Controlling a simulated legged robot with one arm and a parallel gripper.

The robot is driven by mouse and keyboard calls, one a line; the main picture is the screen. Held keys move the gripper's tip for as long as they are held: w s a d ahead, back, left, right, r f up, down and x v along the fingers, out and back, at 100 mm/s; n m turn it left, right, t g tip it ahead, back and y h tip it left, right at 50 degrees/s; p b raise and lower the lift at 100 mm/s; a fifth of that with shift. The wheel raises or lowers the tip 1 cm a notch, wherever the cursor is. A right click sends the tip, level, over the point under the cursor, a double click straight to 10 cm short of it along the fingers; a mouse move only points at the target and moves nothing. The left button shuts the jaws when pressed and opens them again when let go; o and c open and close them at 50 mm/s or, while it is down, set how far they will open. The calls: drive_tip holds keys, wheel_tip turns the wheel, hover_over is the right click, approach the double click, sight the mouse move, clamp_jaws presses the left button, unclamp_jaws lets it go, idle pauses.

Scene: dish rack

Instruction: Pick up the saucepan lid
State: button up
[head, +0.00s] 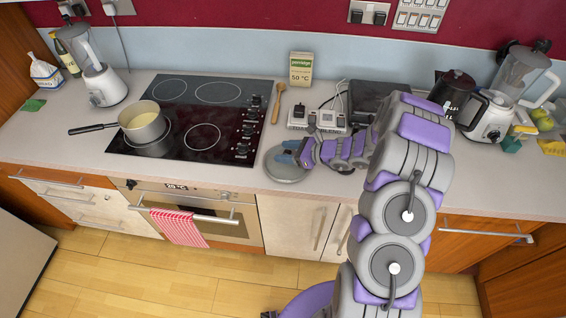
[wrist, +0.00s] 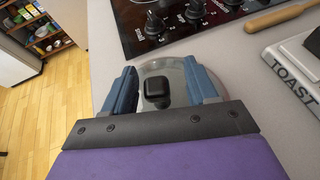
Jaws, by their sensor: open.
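The saucepan lid (head: 287,172) is a round, pale grey-green disc lying on the counter, right of the hob's front corner. In the wrist view the lid (wrist: 172,66) shows with its black knob (wrist: 157,93) between my two blue fingers. My gripper (head: 286,152) is over the lid in the head view. The wrist view shows my gripper (wrist: 163,82) open, with a finger on each side of the knob and a gap to both. The fingers hide the sides of the lid.
The black hob (head: 203,137) is left of the lid and holds a saucepan (head: 143,122). The counter's front edge is close to the lid. A kettle (head: 453,97) and blender (head: 515,82) stand at the right.

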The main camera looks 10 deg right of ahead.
drive_tip(key=shift+w+a+f, duration=0.25)
drive_tip(key=shift+a, duration=0.3)
drive_tip(key=shift+a+r, duration=0.1)
drive_tip(key=shift+a, duration=0.4)
drive_tip(key=shift+d, duration=0.8)
drive_tip(key=c, duration=0.7)
drive_tip(key=shift+a, duration=0.3)
drive_tip(key=shift+c, duration=1.3)
drive_tip(key=shift+a, duration=0.35)
clamp_jaws()
